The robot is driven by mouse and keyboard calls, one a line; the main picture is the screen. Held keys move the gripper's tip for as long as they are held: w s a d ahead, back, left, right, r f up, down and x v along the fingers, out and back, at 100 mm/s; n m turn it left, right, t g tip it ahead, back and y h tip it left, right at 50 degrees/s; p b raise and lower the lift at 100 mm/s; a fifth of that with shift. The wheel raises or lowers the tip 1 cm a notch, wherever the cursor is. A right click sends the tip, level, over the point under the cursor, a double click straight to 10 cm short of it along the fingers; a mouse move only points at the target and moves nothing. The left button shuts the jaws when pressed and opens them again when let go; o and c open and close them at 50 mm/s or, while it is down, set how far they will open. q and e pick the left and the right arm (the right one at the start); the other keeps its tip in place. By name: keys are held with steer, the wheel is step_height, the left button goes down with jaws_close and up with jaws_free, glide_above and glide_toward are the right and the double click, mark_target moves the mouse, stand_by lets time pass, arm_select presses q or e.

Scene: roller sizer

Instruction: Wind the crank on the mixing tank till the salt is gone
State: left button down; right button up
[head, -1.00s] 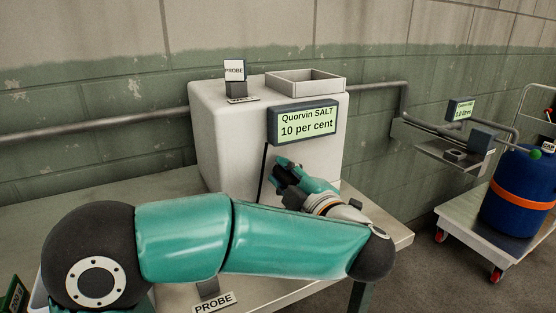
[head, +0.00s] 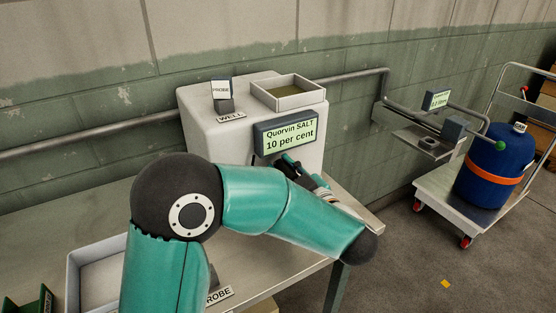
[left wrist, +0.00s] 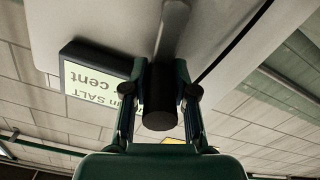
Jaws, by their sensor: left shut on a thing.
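The mixing tank (head: 200,130) is a white box on the bench, with a display (head: 287,135) reading "Quorvin SALT 10 per cent". The display also shows upside down in the left wrist view (left wrist: 95,85). My left gripper (head: 284,164) is at the tank's front, just under the display. In the left wrist view its fingers are shut on the dark round crank handle (left wrist: 159,105). A pale crank arm (left wrist: 172,28) runs from there towards the tank. In the head view the crank is hidden by the gripper and arm. My right gripper is not in view.
A white tray (head: 78,290) is on the bench (head: 60,222) at left.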

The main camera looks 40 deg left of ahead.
arm_select(q)
steer(key=shift+w+d+f+m, duration=0.25)
steer(key=shift+m, duration=0.05)
steer(key=c, duration=0.9)
jaws_free()
steer(key=shift+w, duration=0.1)
steer(key=shift+r, duration=0.1)
steer(key=v, duration=1.2)
steer(key=shift+s+a, duration=0.1)
steer(key=shift+s, duration=0.15)
